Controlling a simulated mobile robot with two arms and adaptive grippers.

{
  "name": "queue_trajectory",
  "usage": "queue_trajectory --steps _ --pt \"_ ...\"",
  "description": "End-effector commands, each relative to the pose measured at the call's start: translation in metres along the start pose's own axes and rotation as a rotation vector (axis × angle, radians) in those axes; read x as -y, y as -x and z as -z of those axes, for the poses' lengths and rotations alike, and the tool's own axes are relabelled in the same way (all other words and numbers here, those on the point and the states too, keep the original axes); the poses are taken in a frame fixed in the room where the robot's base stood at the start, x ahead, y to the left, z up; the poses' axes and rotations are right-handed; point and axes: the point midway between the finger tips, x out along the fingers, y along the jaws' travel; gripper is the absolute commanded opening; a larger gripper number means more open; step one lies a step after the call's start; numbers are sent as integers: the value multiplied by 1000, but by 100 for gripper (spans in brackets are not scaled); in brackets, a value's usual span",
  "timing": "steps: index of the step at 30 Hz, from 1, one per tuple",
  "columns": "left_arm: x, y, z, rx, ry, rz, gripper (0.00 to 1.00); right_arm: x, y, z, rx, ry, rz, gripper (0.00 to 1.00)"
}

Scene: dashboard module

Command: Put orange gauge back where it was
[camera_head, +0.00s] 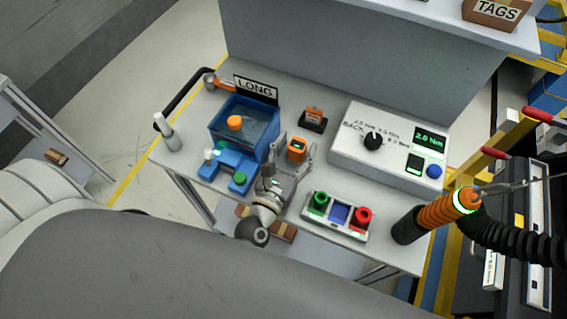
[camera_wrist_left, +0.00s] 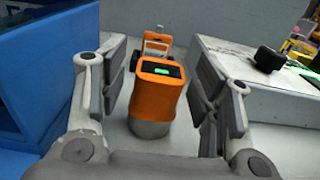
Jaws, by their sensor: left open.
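The orange gauge (camera_head: 297,147) has a dark top with a small green display. It stands between the fingers of my left gripper (camera_head: 292,156) in the head view. In the left wrist view the orange gauge (camera_wrist_left: 158,98) has a grey round lower part, and gaps show between it and both fingers. My left gripper (camera_wrist_left: 160,95) is open around it. Behind it is a second orange piece (camera_head: 314,113) on a black base (camera_head: 313,125); it also shows partly hidden in the left wrist view (camera_wrist_left: 157,40). My right gripper is not in view.
A blue bin (camera_head: 222,128) marked LONG stands left of my gripper. The white control box (camera_head: 345,150) with a dial and a display reading 2.0 Nm is right. A tray with green and red cups (camera_head: 338,215) sits at the front. An orange-handled tool (camera_head: 437,212) hangs far right.

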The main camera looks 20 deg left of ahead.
Motion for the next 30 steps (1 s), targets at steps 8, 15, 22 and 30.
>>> queue_trajectory --steps 8,15,22,30 --pt "0 59 5 -4 -1 3 58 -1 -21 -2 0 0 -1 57" --pt "0 96 3 -2 0 2 58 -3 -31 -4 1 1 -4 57" --pt "0 108 1 0 2 1 58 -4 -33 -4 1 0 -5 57" --pt "0 108 0 0 1 1 58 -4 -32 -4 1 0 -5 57"
